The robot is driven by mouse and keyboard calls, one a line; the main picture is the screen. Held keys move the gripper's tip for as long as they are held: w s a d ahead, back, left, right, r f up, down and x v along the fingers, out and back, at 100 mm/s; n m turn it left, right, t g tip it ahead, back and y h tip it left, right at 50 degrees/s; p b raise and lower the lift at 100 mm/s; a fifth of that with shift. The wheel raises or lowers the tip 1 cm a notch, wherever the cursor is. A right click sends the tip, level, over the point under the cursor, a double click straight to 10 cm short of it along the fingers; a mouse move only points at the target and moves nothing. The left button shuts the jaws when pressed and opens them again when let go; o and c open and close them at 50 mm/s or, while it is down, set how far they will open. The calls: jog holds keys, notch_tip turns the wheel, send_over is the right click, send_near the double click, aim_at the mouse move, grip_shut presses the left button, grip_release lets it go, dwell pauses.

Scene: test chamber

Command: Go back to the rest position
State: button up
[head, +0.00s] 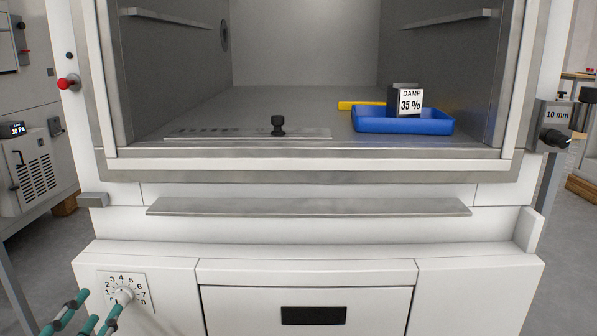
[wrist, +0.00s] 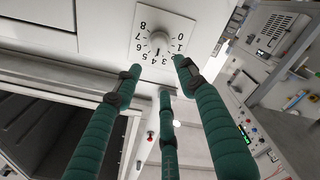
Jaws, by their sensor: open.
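My gripper (head: 98,308) has green fingers and shows at the lower left of the head view. In the wrist view its three fingers (wrist: 157,80) are spread apart with nothing between them. Whether any fingertip touches the dial plate is hard to tell.
The open chamber (head: 305,45) holds a blue tray (head: 375,126) with a dark block labelled "DAMP 35 %" (head: 410,101), a yellow item (head: 360,105) and a plate with a black knob (head: 278,126). A metal ledge (head: 310,207) juts out below. A red knob (head: 67,83) sticks out left.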

jog(key=s+a+f+n+g+y, duration=0.1)
jog(key=s+a+f+n+y, duration=0.3)
jog(key=n, duration=0.1)
jog(key=shift+b, duration=0.4)
dwell(0.3)
notch_tip(320, 180, up, 6)
jog(key=w+d+f+m+t+h+p, duration=0.1)
jog(key=w+d+m+h+p, duration=0.1)
jog(key=d+m+h, duration=0.15)
jog(key=shift+m+g+h, duration=0.3)
jog(key=shift+m+h, duration=0.15)
jog(key=shift+m, duration=0.2)
jog(key=w+f+b, duration=0.1)
jog(key=f, duration=0.1)
jog(key=w+d+f+b, duration=0.1)
jog(key=w+b, duration=0.1)
jog(key=shift+w+d+f+b, duration=0.1)
jog(key=shift+w+f+b, duration=0.2)
jog(key=shift+f, duration=0.05)
